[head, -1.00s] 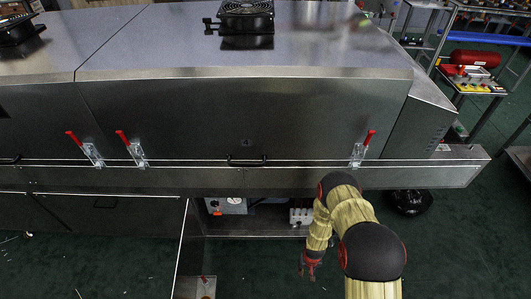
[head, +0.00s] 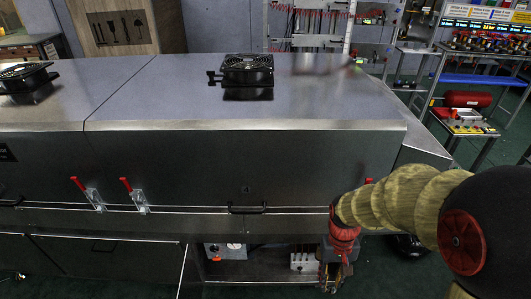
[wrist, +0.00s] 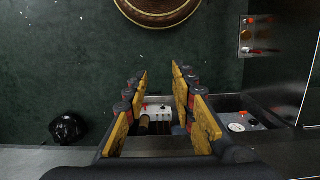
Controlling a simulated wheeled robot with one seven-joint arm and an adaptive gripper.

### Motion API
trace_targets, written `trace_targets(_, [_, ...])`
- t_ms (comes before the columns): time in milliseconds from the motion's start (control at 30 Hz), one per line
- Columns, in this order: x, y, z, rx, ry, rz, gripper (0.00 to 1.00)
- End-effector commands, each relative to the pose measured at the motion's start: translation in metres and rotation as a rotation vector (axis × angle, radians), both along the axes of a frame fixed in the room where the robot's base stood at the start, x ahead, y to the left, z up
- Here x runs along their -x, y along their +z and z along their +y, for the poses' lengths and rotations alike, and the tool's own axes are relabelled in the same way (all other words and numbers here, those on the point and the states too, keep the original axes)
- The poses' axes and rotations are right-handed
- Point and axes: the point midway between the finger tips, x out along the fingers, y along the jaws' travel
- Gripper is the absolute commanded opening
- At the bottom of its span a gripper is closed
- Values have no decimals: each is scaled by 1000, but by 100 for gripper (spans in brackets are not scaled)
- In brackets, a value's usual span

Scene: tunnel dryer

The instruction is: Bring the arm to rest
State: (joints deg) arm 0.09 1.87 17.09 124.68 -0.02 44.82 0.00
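My gripper (head: 335,278) hangs at the lower right of the head view, fingers down, in front of the dryer's open lower bay. In the wrist view its two yellow-padded fingers (wrist: 160,80) stand apart with a clear gap and nothing held between them. My arm, in tan ribbed sleeves with dark joints, reaches in from the right edge of the head view. The steel tunnel dryer (head: 290,165) fills the middle; my arm hides part of its right front, including most of one red-handled clamp.
Two red-handled clamps (head: 138,200) and a black handle (head: 247,209) are on the dryer's front. A black fan (head: 247,70) sits on top. A white gauge box (head: 226,251) is in the lower bay. A shelf rack with a red cylinder (head: 467,99) stands at right.

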Motion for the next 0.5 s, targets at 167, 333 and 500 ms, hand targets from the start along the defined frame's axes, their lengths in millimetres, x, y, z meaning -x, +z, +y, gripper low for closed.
trace_targets(167, [34,72,0,0,0,-78,26])
trace_targets(333, [61,126,0,0,0,-185,26])
trace_targets(500, [78,176,1,0,1,-344,26])
